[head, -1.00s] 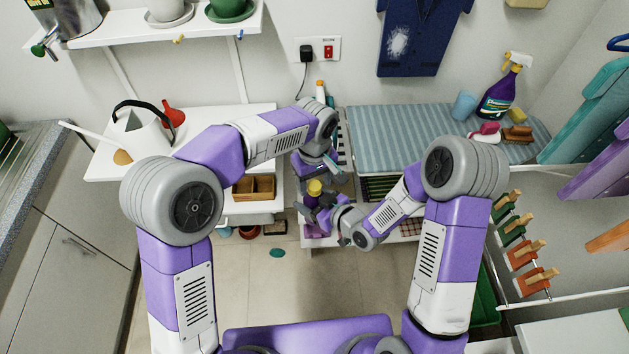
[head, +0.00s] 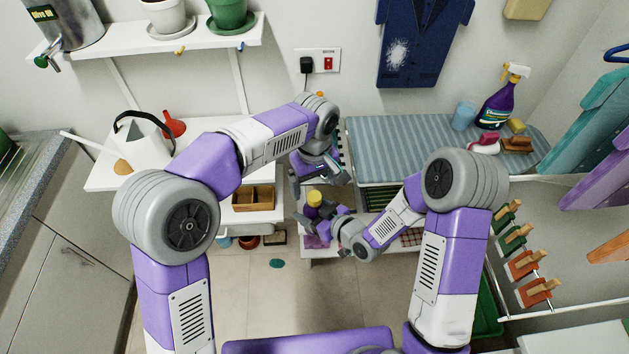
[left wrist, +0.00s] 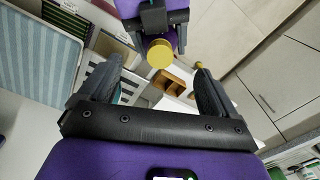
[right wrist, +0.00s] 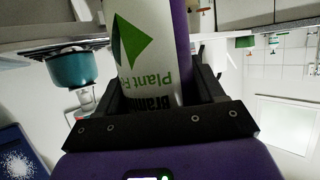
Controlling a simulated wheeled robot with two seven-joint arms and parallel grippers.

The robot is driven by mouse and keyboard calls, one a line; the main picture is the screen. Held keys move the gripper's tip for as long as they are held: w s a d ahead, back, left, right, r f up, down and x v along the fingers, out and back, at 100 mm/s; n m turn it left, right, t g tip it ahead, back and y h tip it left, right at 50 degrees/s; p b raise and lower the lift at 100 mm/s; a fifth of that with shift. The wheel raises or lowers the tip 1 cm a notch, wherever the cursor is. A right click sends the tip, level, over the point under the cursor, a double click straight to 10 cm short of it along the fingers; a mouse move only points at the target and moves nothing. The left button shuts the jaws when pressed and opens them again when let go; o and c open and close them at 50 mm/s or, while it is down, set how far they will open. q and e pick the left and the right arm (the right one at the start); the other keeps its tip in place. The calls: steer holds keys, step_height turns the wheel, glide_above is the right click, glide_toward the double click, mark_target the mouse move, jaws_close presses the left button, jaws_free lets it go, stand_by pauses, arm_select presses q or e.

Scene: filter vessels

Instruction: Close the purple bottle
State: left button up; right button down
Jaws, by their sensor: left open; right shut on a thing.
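The purple bottle (head: 311,213) is upright in my right gripper (head: 327,222), above the low shelf. Its white and green label (right wrist: 145,60) fills the middle of the right wrist view, between the shut fingers. A round yellow cap (head: 314,197) sits at the bottle's top; it also shows end-on in the left wrist view (left wrist: 160,54). I cannot tell how tightly it sits. My left gripper (head: 318,178) is open and empty, just above and behind the cap. In the left wrist view the cap lies beyond the fingertips, apart from both.
A blue striped ironing board (head: 420,145) stands behind and to the right, with a purple spray bottle (head: 496,106) on it. A white watering can (head: 143,145) and red funnel (head: 173,124) are on the left table. A wooden box (head: 253,197) sits below them.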

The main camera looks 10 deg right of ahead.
arm_select(q)
steer(key=shift+r, duration=0.1)
step_height(320, 180, up, 12)
stand_by(0.5)
